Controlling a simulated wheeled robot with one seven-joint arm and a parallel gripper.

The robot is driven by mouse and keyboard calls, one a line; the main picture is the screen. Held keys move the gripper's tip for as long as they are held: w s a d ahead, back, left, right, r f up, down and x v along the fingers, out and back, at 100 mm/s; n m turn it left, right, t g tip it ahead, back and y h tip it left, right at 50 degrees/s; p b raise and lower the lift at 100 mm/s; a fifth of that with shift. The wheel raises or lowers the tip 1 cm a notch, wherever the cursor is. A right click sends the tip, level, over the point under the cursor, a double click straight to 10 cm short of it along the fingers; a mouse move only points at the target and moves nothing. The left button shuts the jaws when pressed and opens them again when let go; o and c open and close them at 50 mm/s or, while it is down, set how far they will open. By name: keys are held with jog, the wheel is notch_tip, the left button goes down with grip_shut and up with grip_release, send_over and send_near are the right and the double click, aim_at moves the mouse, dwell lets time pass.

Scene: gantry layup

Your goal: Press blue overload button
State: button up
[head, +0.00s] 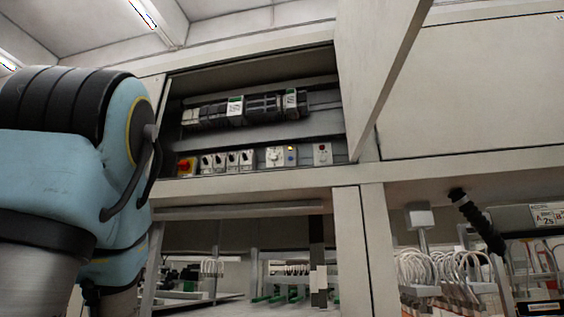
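An open control cabinet (250,181) stands high ahead of me, with a row of switch boxes along its lower part. One pale grey box (275,157) carries a white round dial. Beside it, a narrow unit has a yellow lamp (291,148) on top and a small spot below it that looks blue (291,161), too small to make out clearly. My gripper is not in view. Only links of my blue and black arm show at the left, left of the cabinet opening.
A red emergency stop on yellow (185,164), several rotary switches (232,160) and a box with a red button (322,148) share the row. The cabinet door (375,65) stands open at the right. Looped white cables (450,272) hang at the lower right.

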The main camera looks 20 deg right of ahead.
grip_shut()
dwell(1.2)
